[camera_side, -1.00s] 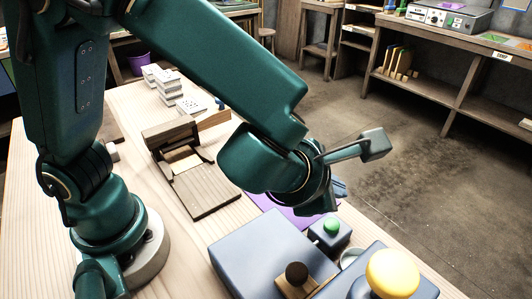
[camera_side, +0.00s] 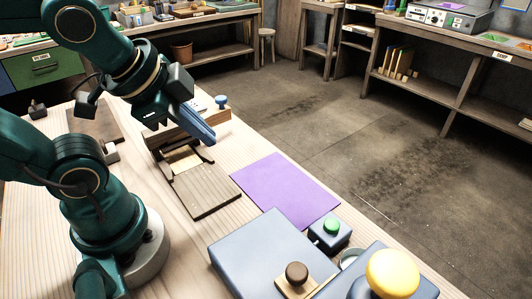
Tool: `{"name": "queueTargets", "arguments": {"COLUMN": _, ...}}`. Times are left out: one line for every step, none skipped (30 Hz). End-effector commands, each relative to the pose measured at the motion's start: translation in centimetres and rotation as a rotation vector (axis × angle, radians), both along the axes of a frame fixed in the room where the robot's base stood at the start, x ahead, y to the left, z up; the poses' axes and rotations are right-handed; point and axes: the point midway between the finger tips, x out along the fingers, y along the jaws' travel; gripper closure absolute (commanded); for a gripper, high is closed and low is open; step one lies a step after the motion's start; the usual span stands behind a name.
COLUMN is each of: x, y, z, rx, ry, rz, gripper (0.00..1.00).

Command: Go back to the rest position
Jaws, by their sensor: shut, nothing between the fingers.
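My gripper (camera_side: 201,125) is shut and empty, its blue-grey fingers pointing down and to the right. It hangs over the far end of the wooden hinged mould (camera_side: 205,187) on the pale table (camera_side: 150,195). I cannot tell whether the fingertips touch anything below. My wrist and fingers hide part of the wooden block behind the mould.
A purple mat (camera_side: 287,190) lies flat and bare at the table's right edge. Nearer stand a grey-blue box (camera_side: 262,250), a green button (camera_side: 331,224) and a large yellow knob (camera_side: 392,272). A blue knob (camera_side: 221,101) shows just behind my fingers.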

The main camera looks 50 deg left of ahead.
Motion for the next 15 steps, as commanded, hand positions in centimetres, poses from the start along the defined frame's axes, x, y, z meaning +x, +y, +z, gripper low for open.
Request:
{"name": "queueTargets", "arguments": {"x": -0.5, "y": -0.5, "z": -0.3, "rx": -0.093, "ry": -0.003, "rz": 0.103, "gripper": 1.00}}
{"name": "queueTargets", "arguments": {"x": -0.8, "y": -0.9, "z": -0.5, "rx": -0.147, "ry": 0.002, "rz": 0.159, "gripper": 1.00}}
{"name": "queueTargets", "arguments": {"x": -1.0, "y": -1.4, "z": -0.7, "rx": -0.208, "ry": 0.011, "rz": 0.226, "gripper": 1.00}}
{"name": "queueTargets", "arguments": {"x": -1.2, "y": -1.7, "z": -0.9, "rx": -0.247, "ry": 0.019, "rz": 0.273, "gripper": 1.00}}
{"name": "queueTargets", "arguments": {"x": -1.3, "y": -1.9, "z": -1.0, "rx": -0.281, "ry": 0.026, "rz": 0.313, "gripper": 1.00}}
{"name": "queueTargets", "arguments": {"x": -1.4, "y": -2.1, "z": -1.1, "rx": -0.317, "ry": 0.031, "rz": 0.360, "gripper": 1.00}}
{"name": "queueTargets", "arguments": {"x": -1.4, "y": -2.2, "z": -1.1, "rx": -0.338, "ry": 0.031, "rz": 0.388, "gripper": 1.00}}
{"name": "queueTargets", "arguments": {"x": -1.4, "y": -2.2, "z": -1.1, "rx": -0.353, "ry": 0.031, "rz": 0.411, "gripper": 1.00}}
{"name": "queueTargets", "arguments": {"x": -1.4, "y": -2.3, "z": -1.1, "rx": -0.367, "ry": 0.030, "rz": 0.434, "gripper": 1.00}}
{"name": "queueTargets", "arguments": {"x": -1.4, "y": -2.3, "z": -1.0, "rx": -0.373, "ry": 0.029, "rz": 0.447, "gripper": 1.00}}
{"name": "queueTargets", "arguments": {"x": -1.4, "y": -2.3, "z": -1.0, "rx": -0.377, "ry": 0.029, "rz": 0.455, "gripper": 1.00}}
{"name": "queueTargets", "arguments": {"x": -1.4, "y": -2.2, "z": -1.0, "rx": -0.381, "ry": 0.028, "rz": 0.461, "gripper": 1.00}}
{"name": "queueTargets", "arguments": {"x": -1.4, "y": -2.2, "z": -1.0, "rx": -0.382, "ry": 0.027, "rz": 0.464, "gripper": 1.00}}
{"name": "queueTargets", "arguments": {"x": -1.4, "y": -2.2, "z": -1.0, "rx": -0.382, "ry": 0.027, "rz": 0.465, "gripper": 1.00}}
{"name": "queueTargets", "arguments": {"x": -1.4, "y": -2.2, "z": -1.0, "rx": -0.382, "ry": 0.027, "rz": 0.464, "gripper": 1.00}}
